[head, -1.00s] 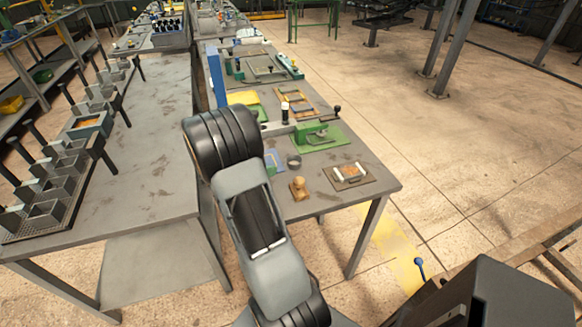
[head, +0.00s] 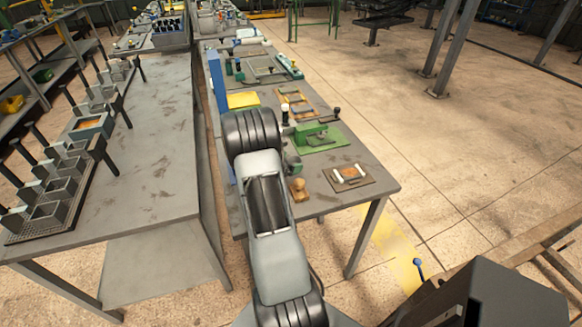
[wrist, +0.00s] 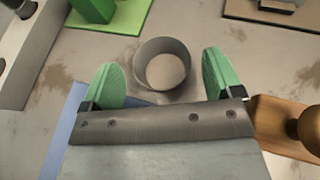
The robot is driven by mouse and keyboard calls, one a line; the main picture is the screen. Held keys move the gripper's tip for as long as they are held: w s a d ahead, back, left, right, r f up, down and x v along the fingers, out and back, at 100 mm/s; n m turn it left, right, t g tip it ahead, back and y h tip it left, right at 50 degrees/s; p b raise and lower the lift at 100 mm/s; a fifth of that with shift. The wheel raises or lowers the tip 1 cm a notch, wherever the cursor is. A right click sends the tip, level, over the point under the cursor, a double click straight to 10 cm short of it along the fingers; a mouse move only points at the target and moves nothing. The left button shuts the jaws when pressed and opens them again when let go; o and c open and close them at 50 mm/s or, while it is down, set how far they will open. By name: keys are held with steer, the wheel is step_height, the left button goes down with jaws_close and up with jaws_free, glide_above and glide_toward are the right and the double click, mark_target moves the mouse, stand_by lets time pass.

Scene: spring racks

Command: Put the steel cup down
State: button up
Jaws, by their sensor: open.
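The steel cup (wrist: 162,66) is a grey, round, open-topped cup, seen from above in the wrist view. It appears upright and empty on the worn grey workbench (wrist: 200,20). My gripper (wrist: 161,62) is open, its two green fingers on either side of the cup with a gap to each. The cup lies slightly beyond the gripper's palm plate. In the head view, my arm hides most of the spot, and a green finger of my gripper (head: 293,165) shows beside the arm.
A wooden knob-shaped piece (head: 299,190) stands close to my gripper's right. A framed plate (head: 348,175) lies further right. A green fixture (head: 318,138) is behind. A blue mat (wrist: 75,120) lies under the left finger. The left bench (head: 150,190) has clear room.

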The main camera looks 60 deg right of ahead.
steer(key=shift+s+d+f, duration=0.1)
steer(key=shift+d+f, duration=0.05)
steer(key=shift+d, duration=0.2)
steer(key=c, duration=1.1)
steer(key=shift+o, duration=0.2)
steer(key=shift+r, duration=0.4)
step_height(320, 180, up, 2)
steer(key=shift+r, duration=0.2)
steer(key=s+a+r, duration=0.9)
steer(key=a, duration=0.1)
steer(key=shift+a+r+b, duration=0.3)
steer(key=shift+r+b, duration=0.05)
steer(key=shift+r, duration=0.05)
